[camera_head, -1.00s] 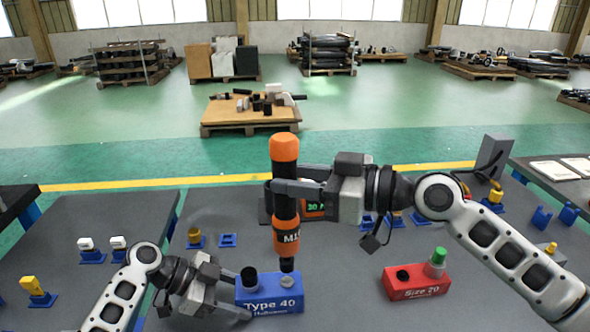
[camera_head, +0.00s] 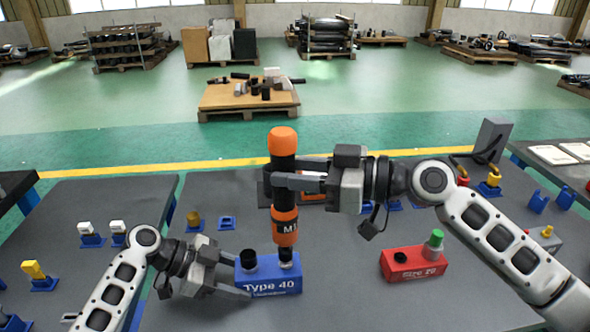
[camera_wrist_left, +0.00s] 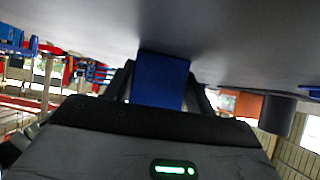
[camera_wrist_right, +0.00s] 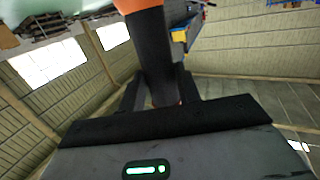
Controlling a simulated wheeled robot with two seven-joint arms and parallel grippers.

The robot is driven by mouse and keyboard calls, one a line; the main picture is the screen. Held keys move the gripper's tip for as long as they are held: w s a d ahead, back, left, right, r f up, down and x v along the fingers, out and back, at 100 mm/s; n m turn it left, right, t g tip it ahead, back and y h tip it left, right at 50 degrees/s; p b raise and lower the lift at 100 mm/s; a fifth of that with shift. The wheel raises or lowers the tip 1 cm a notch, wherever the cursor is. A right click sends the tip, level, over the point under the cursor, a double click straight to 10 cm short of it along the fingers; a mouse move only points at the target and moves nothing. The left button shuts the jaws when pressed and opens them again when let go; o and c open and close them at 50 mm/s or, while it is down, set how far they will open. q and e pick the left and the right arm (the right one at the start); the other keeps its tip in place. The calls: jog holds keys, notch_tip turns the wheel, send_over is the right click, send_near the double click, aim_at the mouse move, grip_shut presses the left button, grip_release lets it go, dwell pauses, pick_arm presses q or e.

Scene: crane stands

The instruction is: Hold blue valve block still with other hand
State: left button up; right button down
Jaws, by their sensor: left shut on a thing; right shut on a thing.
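The blue valve block (camera_head: 268,287), marked Type 40, lies on the grey table. It has a black round port at its left and a pale fitting at its right. My left gripper (camera_head: 243,276) is shut on the block's left end; the block shows between its fingers in the left wrist view (camera_wrist_left: 160,80). My right gripper (camera_head: 284,174) is shut on the black shaft of an upright orange and black tool (camera_head: 284,222). The tool's lower end is at the pale fitting; exact contact is hard to tell. The shaft also shows in the right wrist view (camera_wrist_right: 155,60).
A red block (camera_head: 412,263), marked Size 20, with a green cap lies to the right. A dark boxy device stands partly hidden behind the tool. Several blue stands with yellow or white parts (camera_head: 92,233) are spread over the table. Bare table lies between the blue and red blocks.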

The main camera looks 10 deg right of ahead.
aim_at(295, 148)
pick_arm(q)
jog(key=shift+r, duration=0.1)
pick_arm(e)
jog(key=shift+r, duration=0.2)
jog(key=shift+w+n+g+y, duration=0.2)
jog(key=shift+n+g+y, duration=0.3)
jog(key=shift+n+g, duration=0.95)
jog(key=shift+f+m+g, duration=0.25)
jog(key=shift+f, duration=0.9)
dwell(2.9)
jog(key=shift+r, duration=2.65)
pick_arm(q)
jog(key=o, duration=1.2)
jog(key=shift+o, duration=0.2)
